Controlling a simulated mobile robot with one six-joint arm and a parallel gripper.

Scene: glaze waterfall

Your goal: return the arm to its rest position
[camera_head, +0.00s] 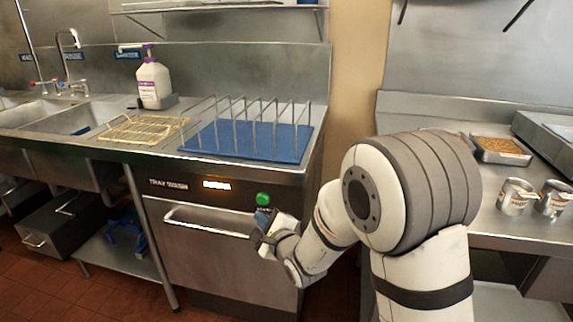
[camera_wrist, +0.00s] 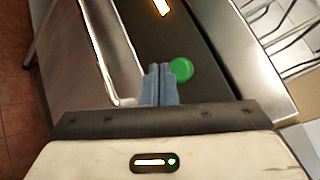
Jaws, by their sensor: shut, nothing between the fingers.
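My arm (camera_head: 415,200) rises at the right of the head view and bends down to the left. My gripper (camera_head: 262,222) is in front of the tray wash machine (camera_head: 205,245), by the right end of its handle. In the wrist view my gripper (camera_wrist: 160,82) has its two blue-grey fingers together with nothing between them. A round green button (camera_head: 263,199) is on the machine's front panel, just above the gripper in the head view. The green button (camera_wrist: 181,69) shows beside the fingertips in the wrist view. I cannot tell whether they touch.
A blue mat (camera_head: 250,140) with a wire rack lies on the counter above the machine. A white pump bottle (camera_head: 153,82) stands behind a yellow wire grid (camera_head: 145,129). Cans (camera_head: 515,197) and a filled tray (camera_head: 499,149) sit on the right counter. Floor (camera_head: 35,280) shows at lower left.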

